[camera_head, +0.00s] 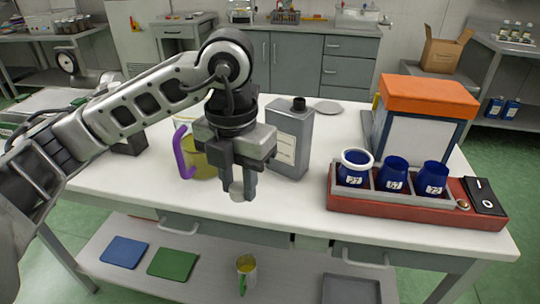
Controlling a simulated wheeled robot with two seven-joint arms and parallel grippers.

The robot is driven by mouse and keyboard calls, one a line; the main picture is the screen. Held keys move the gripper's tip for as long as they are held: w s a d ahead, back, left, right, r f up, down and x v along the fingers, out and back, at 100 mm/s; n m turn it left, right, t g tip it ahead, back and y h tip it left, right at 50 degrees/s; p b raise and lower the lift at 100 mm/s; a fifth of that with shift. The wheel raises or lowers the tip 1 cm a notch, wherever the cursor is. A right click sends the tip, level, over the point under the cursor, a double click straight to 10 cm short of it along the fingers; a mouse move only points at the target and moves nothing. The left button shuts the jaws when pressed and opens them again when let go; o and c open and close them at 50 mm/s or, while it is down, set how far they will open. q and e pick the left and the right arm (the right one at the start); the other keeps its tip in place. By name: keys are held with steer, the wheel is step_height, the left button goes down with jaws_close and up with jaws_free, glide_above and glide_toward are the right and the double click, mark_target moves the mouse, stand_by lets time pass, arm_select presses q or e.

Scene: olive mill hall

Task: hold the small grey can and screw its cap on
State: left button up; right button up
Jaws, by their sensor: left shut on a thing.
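The grey can (291,138) stands upright on the white table, with a pale label on its front and a dark neck on top. My left gripper (240,188) is in front of the can and to its left, pointing down. It is shut on a small light-grey round piece, which looks like the cap (237,192); the fingers hide part of it. The piece is apart from the can's neck. My right gripper is not in view.
A yellowish jug with a purple handle (182,152) stands just left of my left gripper. On the right, a red tray (400,208) holds blue numbered cups, with an orange-topped box (430,95) behind. A grey disc (328,107) lies behind the can. The table's front middle is clear.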

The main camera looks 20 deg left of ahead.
arm_select(q)
steer(key=m, duration=0.2)
steer(key=f+m, duration=0.1)
steer(key=m, duration=0.2)
steer(key=shift+w+d+f+m, duration=0.15)
steer(key=shift+d+m, duration=0.15)
steer(key=shift+m, duration=0.1)
steer(key=m, duration=0.3)
steer(key=shift+w+d+f, duration=0.1)
steer(key=shift+f, duration=0.25)
step_height(320, 180, down, 6)
steer(key=w+d+m, duration=0.1)
steer(key=m, duration=2.5)
steer(key=shift+d+m, duration=0.3)
steer(key=shift+m, duration=0.1)
